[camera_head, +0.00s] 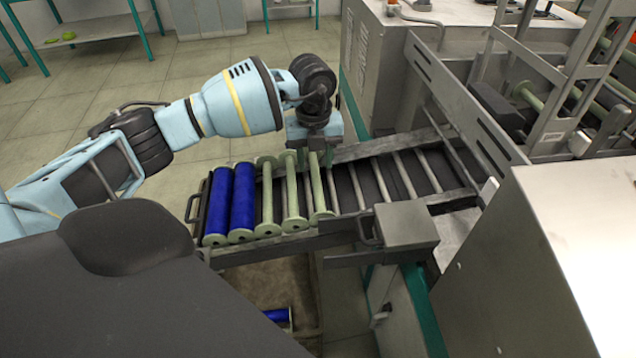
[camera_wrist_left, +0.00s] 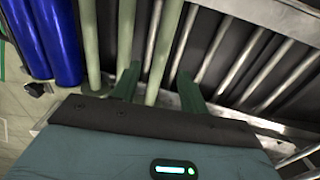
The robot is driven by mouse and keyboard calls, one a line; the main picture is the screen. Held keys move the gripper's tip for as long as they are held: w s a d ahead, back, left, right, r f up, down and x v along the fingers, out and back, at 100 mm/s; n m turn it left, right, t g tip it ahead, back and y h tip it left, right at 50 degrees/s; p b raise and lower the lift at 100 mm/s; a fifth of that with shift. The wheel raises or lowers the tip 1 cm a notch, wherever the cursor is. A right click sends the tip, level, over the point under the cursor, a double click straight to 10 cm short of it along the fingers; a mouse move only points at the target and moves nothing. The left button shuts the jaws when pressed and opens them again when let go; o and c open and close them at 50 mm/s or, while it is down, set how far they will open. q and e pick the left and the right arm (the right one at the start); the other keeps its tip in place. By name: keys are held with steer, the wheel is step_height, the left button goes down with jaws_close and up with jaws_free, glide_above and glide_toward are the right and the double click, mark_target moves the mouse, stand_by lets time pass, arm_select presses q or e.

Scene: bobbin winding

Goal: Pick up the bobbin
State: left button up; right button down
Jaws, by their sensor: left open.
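Three pale green, empty bobbins lie side by side on the metal rack: a left one (camera_head: 267,200), a middle one (camera_head: 292,195) and a right one (camera_head: 317,190). Two blue, wound bobbins (camera_head: 243,200) lie to their left. My left gripper (camera_head: 316,154) is above the far end of the right green bobbin, pointing down. In the left wrist view its open fingers (camera_wrist_left: 158,76) are on either side of the right green bobbin (camera_wrist_left: 164,45); I cannot tell whether they touch it. The middle green bobbin (camera_wrist_left: 125,35) is just beyond the left finger. My right gripper is not in view.
The rack (camera_head: 350,150) continues right with bare metal bars. A grey metal box (camera_head: 405,224) sits at its front edge, and a tall slotted side plate (camera_head: 470,105) rises behind. A machine cabinet (camera_head: 590,230) stands at the right. A bin with a blue item (camera_head: 277,315) is below.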

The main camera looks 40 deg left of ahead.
mark_target(317, 179)
arm_select(q)
steer(key=shift+w+d+f, duration=0.1)
steer(key=shift+f, duration=3)
jaws_close()
